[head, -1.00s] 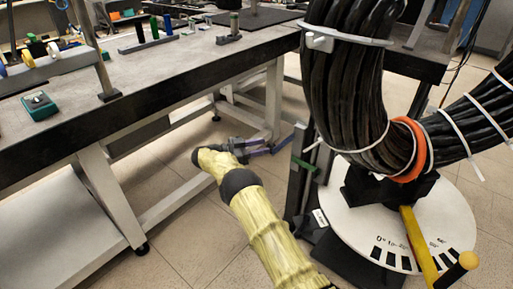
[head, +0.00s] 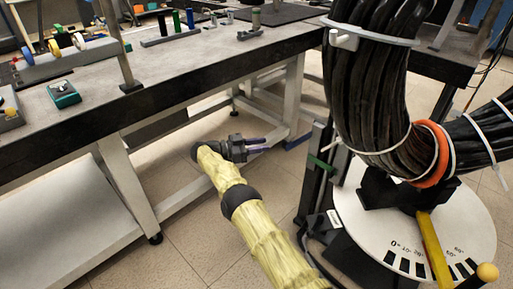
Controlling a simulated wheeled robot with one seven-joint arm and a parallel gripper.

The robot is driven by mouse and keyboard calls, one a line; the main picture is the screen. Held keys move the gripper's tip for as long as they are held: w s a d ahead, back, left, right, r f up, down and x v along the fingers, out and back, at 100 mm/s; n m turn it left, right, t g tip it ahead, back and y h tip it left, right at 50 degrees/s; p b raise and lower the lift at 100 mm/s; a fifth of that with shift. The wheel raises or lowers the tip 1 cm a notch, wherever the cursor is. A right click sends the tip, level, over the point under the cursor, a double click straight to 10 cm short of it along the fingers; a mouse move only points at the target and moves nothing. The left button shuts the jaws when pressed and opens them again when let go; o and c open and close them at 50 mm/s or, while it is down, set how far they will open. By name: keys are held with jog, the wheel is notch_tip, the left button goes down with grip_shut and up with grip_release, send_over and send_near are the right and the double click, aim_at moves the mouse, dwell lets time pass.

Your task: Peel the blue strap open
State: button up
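The blue strap (head: 297,141) is a short, dark blue strip sticking out to the left from the black upright post beside the coil stand. Its fixed end is too small to make out clearly. My gripper (head: 266,146), dark with purple fingers, is at the end of my yellow-sleeved arm, to the left of the strap. A small gap shows between the fingertips and the strap in the picture. The two fingers appear apart, with nothing seen between them.
A green strap (head: 321,163) is lower on the same post. Thick black cables (head: 365,95) with white ties and an orange band (head: 436,155) rise above a white round dial plate (head: 365,215). A workbench (head: 190,65) with small parts stands at the left. Open floor lies between.

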jog(key=shift+s+a, duration=0.45)
jog(key=shift+a, duration=0.15)
jog(key=shift+f, duration=0.1)
